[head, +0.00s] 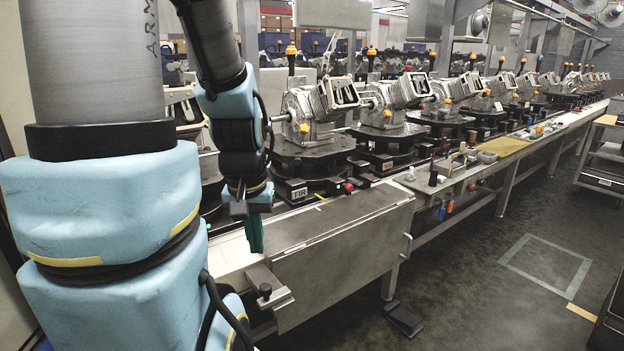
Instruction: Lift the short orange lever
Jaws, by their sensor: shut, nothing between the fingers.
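On the nearest fixture, a short orange-tipped lever (304,128) sits low on the front of the grey metal housing (318,104). A taller lever with an orange knob (291,50) stands upright behind that housing. Similar orange tips repeat on the fixtures farther along, so I cannot tell for certain which lever is the named one. My gripper (255,236) points down with its green fingers together and empty. In the picture it is below and left of the short lever, over the front edge of the line, and appears apart from the fixture.
The housing rests on a dark round fixture base (312,155). A grey panel (345,238) and a metal bracket with a black knob (268,292) are by my gripper. More fixtures run along the conveyor to the right. The floor (470,290) at front right is mostly open.

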